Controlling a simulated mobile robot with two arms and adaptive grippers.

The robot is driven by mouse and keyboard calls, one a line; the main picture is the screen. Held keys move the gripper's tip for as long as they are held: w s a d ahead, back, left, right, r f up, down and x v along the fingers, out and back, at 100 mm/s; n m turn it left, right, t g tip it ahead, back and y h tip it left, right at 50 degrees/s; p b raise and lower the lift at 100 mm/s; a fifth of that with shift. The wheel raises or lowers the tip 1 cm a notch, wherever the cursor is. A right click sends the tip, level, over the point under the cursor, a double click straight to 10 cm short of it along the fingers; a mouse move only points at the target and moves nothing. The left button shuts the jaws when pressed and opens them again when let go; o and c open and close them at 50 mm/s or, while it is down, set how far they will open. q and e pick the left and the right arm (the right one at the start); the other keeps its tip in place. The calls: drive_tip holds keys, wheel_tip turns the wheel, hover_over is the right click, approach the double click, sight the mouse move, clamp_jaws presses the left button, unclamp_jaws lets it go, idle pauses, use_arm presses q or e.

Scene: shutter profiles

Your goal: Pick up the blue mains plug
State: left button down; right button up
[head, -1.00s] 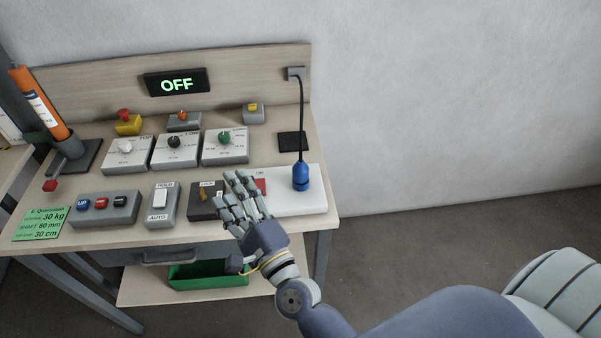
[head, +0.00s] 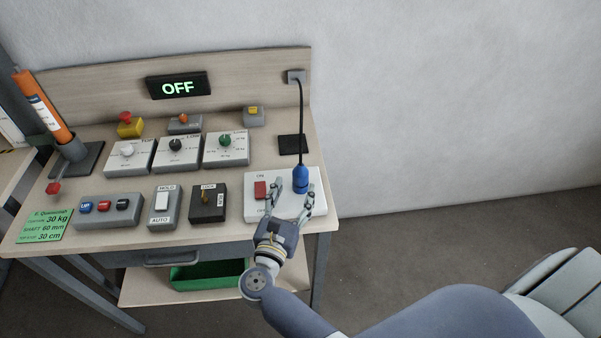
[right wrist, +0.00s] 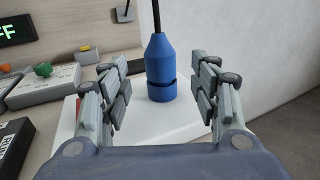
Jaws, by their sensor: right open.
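The blue mains plug (head: 300,178) stands upright on the white switch panel at the right end of the bench, with a black cable rising from its top. My right gripper (head: 292,194) is open, close in front of the plug. In the right wrist view the plug (right wrist: 160,68) shows between and beyond the two spread fingers (right wrist: 158,90), with clear space on both sides. I see no finger touching it. My left gripper is not in view.
The white panel (head: 257,208) carries a red ON switch (head: 260,189) left of the plug. A black LOCK box (head: 208,203) and several control boxes lie further left. An OFF display (head: 178,86) is behind.

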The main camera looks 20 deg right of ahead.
sight(298, 180)
drive_tip(key=shift+x, duration=0.8)
drive_tip(key=shift+w+d+r+p, duration=0.15)
drive_tip(key=shift+w+d+p, duration=0.1)
drive_tip(key=shift+p, duration=0.2)
drive_tip(key=p+x, duration=0.2)
drive_tip(key=x, duration=0.2)
drive_tip(key=shift+w+d, duration=0.1)
drive_tip(key=shift+w, duration=0.15)
drive_tip(key=shift+s, duration=0.1)
drive_tip(key=shift+c, duration=0.6)
drive_tip(key=c, duration=1)
